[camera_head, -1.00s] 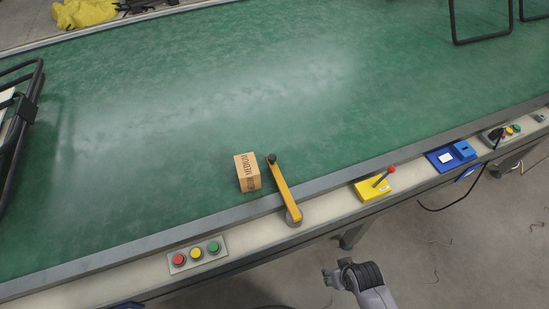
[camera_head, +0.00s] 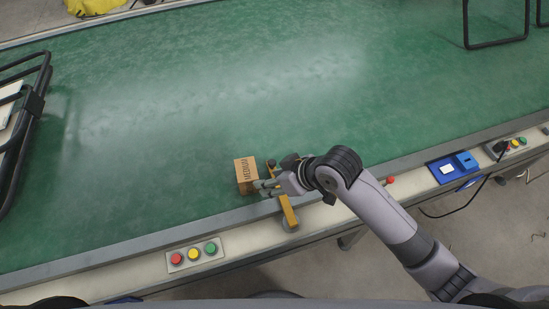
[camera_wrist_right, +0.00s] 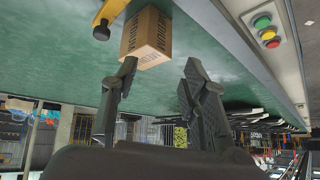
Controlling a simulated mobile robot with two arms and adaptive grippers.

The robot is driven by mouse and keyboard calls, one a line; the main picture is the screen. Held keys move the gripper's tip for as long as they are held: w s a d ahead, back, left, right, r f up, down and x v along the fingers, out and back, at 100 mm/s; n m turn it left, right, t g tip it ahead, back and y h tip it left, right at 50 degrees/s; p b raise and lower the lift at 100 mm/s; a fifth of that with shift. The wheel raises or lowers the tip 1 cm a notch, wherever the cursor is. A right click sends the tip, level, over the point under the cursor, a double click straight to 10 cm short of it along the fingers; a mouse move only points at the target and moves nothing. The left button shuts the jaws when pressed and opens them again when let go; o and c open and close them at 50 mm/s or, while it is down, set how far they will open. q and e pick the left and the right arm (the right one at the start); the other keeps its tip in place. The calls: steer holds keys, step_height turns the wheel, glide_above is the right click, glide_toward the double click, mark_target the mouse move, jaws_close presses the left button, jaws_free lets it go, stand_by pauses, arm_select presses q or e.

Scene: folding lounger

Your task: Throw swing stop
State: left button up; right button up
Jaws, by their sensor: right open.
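The swing stop is an orange-yellow bar (camera_head: 288,210) pivoted on the conveyor's near rail, reaching out over the green belt, with a dark knob at its far end. A cardboard box (camera_head: 245,172) stands on the belt just left of the bar. My right gripper (camera_head: 262,187) is open and reaches across the bar, its fingertips near the box; contact cannot be told. My left gripper is not in view.
A panel with red, yellow and green buttons (camera_head: 194,254) sits on the near rail. A blue device (camera_head: 452,168) is farther right. A dark frame (camera_head: 30,125) lies at left. The mid-belt is clear.

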step_height(320, 180, up, 4)
steer(key=w+a+f+n+g, duration=0.1)
steer(key=w+n, duration=0.1)
steer(key=n, duration=0.1)
steer(key=g+h+p, duration=0.1)
steer(key=h, duration=0.1)
glide_toward(273, 162)
steer(key=p+x, duration=0.1)
steer(key=x, duration=0.7)
steer(key=shift+w+a+f+p, duration=0.1)
steer(key=shift+a+f+p, duration=0.1)
steer(key=shift+p, duration=0.2)
jaws_close()
stand_by(0.4)
